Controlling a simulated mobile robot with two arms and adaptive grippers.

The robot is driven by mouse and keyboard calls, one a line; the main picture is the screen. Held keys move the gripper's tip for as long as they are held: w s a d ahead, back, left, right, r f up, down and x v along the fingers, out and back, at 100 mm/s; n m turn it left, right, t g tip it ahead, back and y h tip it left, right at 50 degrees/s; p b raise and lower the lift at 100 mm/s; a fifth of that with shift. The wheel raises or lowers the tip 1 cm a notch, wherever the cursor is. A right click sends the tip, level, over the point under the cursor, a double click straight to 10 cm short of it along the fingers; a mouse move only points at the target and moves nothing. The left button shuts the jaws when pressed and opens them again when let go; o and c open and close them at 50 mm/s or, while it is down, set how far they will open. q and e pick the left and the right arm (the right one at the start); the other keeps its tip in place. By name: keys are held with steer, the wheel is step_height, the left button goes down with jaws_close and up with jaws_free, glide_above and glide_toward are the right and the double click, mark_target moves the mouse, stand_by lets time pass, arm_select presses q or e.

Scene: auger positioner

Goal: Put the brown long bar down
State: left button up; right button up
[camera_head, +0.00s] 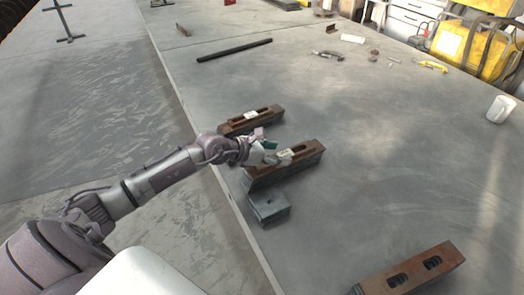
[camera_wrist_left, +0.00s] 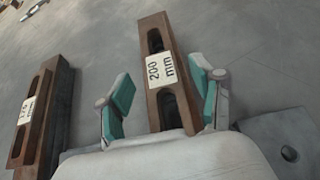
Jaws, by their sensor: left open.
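A brown long bar (camera_head: 305,152) with slots and a white label lies on the grey table, its dark grey side facing the front right. In the left wrist view the bar (camera_wrist_left: 157,35) stands between my fingers, and its label reads 200 mm. My left gripper (camera_head: 265,147) is at the bar's left part, in the head view. Its teal-padded fingers are open, one on each side of the bar, with a visible gap on the left finger's side. The right finger is close to the bar; I cannot tell if it touches. My right gripper is not in view.
A second brown slotted bar (camera_head: 236,127) lies parallel behind, also in the wrist view (camera_wrist_left: 47,120). A small grey block (camera_head: 268,208) sits just in front. Another brown bar (camera_head: 420,268) lies at the lower right. A black rod (camera_head: 234,50) lies farther back. The table's right middle is clear.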

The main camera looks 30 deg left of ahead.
arm_select(q)
steer(key=v, duration=0.9)
steer(key=shift+s+a+b, duration=0.2)
steer(key=shift+s+b, duration=0.05)
steer(key=shift+b, duration=0.05)
steer(key=shift+s+a+r, duration=0.2)
steer(key=shift+s+r, duration=0.25)
steer(key=shift+s, duration=0.05)
